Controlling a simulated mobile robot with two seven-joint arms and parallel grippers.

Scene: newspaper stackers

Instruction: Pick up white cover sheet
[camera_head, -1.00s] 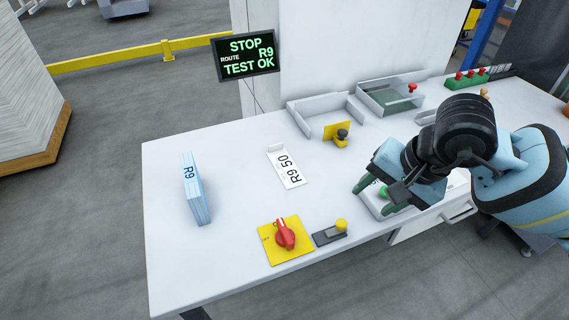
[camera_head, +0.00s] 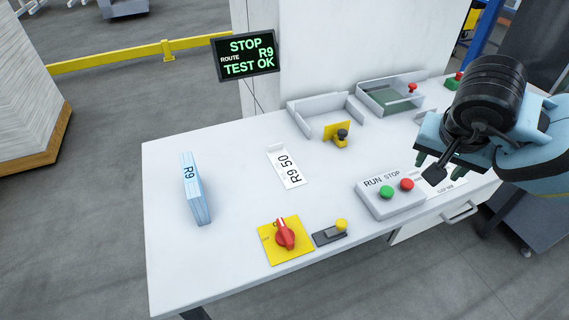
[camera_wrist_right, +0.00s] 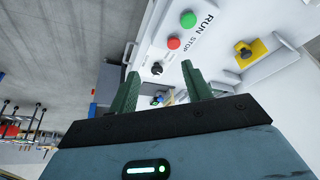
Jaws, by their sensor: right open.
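A white sheet (camera_head: 287,167) marked "R9 50" lies flat near the middle of the white table; I take it to be the cover sheet. My right gripper (camera_head: 432,168) is open and empty. It is above the right part of the table, just right of the RUN/STOP box and well apart from the sheet. Its two green fingers (camera_wrist_right: 160,76) show spread in the right wrist view, where the sheet cannot be made out. My left gripper is not in view.
A blue bundle (camera_head: 195,190) marked "R9" stands at the left. A yellow plate with a red knob (camera_head: 285,234), a yellow-button switch (camera_head: 331,233) and the RUN/STOP box (camera_head: 390,196) line the front. Trays (camera_head: 325,113) stand at the back. The table around the sheet is clear.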

